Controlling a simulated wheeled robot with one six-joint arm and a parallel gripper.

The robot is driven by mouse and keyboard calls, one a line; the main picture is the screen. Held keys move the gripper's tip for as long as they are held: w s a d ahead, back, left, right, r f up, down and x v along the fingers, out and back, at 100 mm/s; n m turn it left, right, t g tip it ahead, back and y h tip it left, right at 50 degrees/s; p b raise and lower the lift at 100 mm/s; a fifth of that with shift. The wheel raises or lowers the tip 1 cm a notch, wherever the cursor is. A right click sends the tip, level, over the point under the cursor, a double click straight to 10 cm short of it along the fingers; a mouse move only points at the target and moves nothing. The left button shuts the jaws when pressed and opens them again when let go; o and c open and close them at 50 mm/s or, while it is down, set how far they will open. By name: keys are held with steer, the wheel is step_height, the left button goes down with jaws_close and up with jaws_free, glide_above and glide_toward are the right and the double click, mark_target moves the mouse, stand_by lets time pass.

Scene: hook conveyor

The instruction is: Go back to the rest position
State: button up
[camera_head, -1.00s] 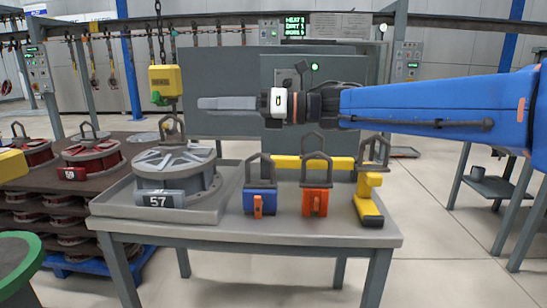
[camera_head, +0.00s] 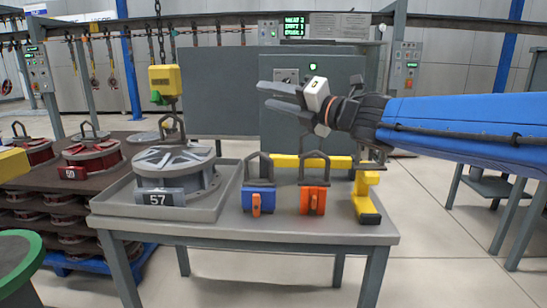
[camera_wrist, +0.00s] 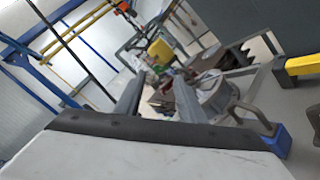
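My gripper (camera_head: 266,95) is raised in the air above the table (camera_head: 250,228), pointing left and holding nothing. Its two fingers stand apart; in the wrist view the gripper (camera_wrist: 158,92) also shows a gap between the fingers. Below it on the table are a blue block with a handle (camera_head: 258,200), an orange block with a handle (camera_head: 313,200) and a yellow block (camera_head: 365,197). To the left, a grey round part marked 57 (camera_head: 172,165) sits in a grey tray (camera_head: 228,190). The gripper touches none of them.
A yellow hoist block (camera_head: 165,80) hangs on a chain above the round part. A dark pallet with red round parts (camera_head: 92,157) stands at the left, and a green-rimmed round thing (camera_head: 35,245) at the lower left. Grey panels (camera_head: 220,95) stand behind the table.

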steer(key=d+f+m+t+h, duration=0.5)
steer(key=d+m+h, duration=0.4)
steer(key=d+m, duration=0.5)
steer(key=s+d+f+m+g+h, duration=0.2)
steer(key=d+f+m+h, duration=0.15)
steer(key=d+f, duration=0.25)
steer(key=s+d+f+m+g+h, duration=0.1)
steer(key=s+d+f+m+h, duration=0.15)
steer(key=d+f+m, duration=0.3)
steer(key=s+d+f+m+g, duration=0.3)
steer(key=s+f+m+g, duration=0.6)
steer(key=s+f, duration=1.3)
steer(key=s+m, duration=0.2)
steer(key=m, duration=0.1)
steer(key=shift+d+g, duration=0.2)
steer(key=shift+g, duration=0.1)
